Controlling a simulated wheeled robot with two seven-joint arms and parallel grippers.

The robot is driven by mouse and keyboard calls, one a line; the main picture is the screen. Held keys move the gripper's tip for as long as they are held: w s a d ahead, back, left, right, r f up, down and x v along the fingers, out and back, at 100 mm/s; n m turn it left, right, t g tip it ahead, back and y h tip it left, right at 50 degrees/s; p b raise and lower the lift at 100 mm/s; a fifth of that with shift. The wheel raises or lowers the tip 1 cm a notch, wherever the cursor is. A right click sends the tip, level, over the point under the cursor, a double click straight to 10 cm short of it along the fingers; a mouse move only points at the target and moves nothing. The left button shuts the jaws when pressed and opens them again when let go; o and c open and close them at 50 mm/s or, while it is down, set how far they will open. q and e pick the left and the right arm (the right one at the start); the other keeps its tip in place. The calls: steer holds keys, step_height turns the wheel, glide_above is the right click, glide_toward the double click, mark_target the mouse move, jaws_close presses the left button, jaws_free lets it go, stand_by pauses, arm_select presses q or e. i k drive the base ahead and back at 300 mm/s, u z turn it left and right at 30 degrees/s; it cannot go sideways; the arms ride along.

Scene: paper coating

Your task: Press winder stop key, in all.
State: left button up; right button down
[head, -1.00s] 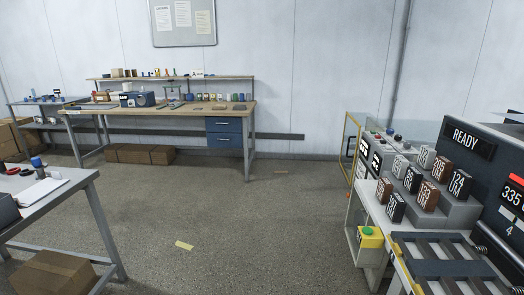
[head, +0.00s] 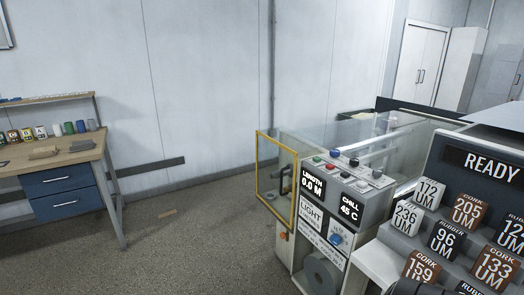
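The winder unit stands right of centre in the head view. Key labels are too small to read, so I cannot tell which is the winder stop key. The front displays read LENGTH 0.0 M (head: 312,184) and CHILL 45 C (head: 349,209); a LIGHT label (head: 311,212) sits below.
A yellow-framed clear guard (head: 262,165) stands on the winder's left side. Labelled cork and rubber blocks (head: 469,210) sit on steps at right, below a READY display (head: 488,164). A workbench (head: 85,157) is at left.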

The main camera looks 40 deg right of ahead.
mark_target(330, 166)
steer(key=i, duration=2.75)
steer(key=z, duration=2.8)
steer(key=i, duration=0.5)
steer(key=z, duration=0.05)
